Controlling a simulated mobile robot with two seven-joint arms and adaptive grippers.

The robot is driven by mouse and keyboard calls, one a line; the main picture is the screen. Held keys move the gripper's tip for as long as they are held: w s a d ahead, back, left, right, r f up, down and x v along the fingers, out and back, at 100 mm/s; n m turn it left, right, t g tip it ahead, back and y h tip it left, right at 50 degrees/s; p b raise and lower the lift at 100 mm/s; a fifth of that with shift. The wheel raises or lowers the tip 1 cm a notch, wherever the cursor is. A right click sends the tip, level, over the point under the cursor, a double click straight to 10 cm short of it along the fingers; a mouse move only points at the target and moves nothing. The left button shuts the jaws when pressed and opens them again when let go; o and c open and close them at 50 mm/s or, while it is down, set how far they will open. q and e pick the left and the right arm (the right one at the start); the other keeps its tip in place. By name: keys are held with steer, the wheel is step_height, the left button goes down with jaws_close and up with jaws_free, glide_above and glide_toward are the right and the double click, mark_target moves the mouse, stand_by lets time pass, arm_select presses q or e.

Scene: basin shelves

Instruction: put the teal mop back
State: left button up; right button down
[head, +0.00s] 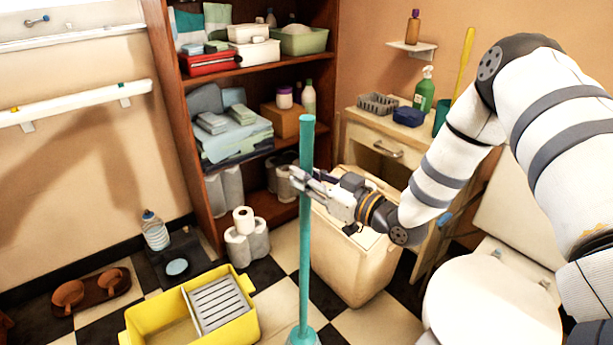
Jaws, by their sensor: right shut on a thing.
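The teal mop (305,240) stands nearly upright in the middle of the head view, its handle rising in front of the shelf. Its lower end widens at the bottom edge of the picture, where the rest is cut off. My right gripper (303,182) is shut on the upper part of the mop handle. My right arm reaches in from the right. I cannot tell whether the mop touches the floor. My left gripper does not show.
A yellow bucket (240,327) with a grey wringer stands left of the mop. A cream bin (350,265) is behind the gripper, and a toilet (490,310) is at right. A wooden shelf (180,130) holds towels and boxes. Paper rolls (247,243) stand on the checkered floor.

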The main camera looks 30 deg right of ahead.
mark_target(307, 199)
steer(key=shift+f+b, duration=1)
steer(key=shift+f, duration=1.8)
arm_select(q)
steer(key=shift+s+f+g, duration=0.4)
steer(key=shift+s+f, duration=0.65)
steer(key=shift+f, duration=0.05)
arm_select(e)
steer(key=shift+r, duration=0.1)
steer(key=shift+f, duration=0.25)
steer(key=c, duration=1.3)
jaws_free()
steer(key=shift+c, duration=0.2)
